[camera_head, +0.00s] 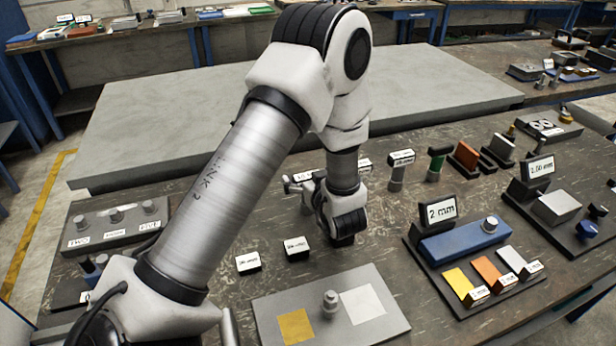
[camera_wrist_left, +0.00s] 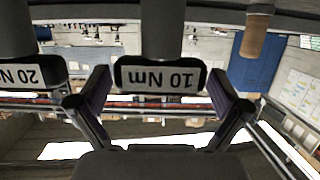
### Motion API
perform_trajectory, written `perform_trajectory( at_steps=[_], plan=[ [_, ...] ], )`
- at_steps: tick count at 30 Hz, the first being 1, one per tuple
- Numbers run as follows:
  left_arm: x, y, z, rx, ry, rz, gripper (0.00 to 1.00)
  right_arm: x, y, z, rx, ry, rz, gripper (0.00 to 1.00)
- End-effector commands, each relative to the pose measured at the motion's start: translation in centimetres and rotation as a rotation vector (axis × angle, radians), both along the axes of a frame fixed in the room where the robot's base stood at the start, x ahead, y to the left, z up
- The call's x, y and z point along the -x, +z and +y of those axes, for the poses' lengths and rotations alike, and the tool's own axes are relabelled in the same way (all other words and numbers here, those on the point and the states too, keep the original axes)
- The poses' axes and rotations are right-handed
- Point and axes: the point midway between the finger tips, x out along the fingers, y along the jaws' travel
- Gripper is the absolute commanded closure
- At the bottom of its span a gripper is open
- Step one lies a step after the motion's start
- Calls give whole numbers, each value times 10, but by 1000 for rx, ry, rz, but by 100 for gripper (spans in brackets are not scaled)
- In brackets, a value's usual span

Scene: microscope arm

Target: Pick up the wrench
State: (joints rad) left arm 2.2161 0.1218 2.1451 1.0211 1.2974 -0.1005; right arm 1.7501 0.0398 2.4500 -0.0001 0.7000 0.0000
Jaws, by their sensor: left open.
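No plain wrench shape can be made out. A grey post with a black head and a white label reading 10 Nm (camera_wrist_left: 161,77) shows upside down in the left wrist view; I cannot tell whether it is the wrench. My left gripper (camera_wrist_left: 160,92) is open, its two dark fingers apart on either side of that label, with nothing visibly held. A similar head marked 20 N (camera_wrist_left: 25,75) stands beside it, partly cut off. In the head view my left arm reaches over the table to this row and hides the fingertips. My right gripper is not in view.
A 2 mm stand with a blue block (camera_head: 465,242) is at front right. A grey plate (camera_head: 388,325) lies in front. The large grey slab (camera_head: 440,85) behind is bare.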

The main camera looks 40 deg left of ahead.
Motion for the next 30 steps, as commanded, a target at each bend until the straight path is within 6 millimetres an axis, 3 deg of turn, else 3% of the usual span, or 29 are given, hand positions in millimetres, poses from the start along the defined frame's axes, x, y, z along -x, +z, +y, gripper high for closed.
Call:
perform_trajectory(
  at_steps=[1, 6, 7, 19, 30],
  plan=[
    [0, 0, 0, 0, 0, 0, 7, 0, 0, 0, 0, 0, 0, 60],
    [0, 0, 0, 1, 0, 0, 67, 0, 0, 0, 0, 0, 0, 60],
    [0, 0, 0, 1, 0, 0, 73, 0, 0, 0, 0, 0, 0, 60],
    [0, 11, 0, 1, 1, -3, 73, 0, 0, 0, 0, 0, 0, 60],
    [0, 91, 0, 1, 1, -5, 73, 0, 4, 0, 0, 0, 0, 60]
  ],
)
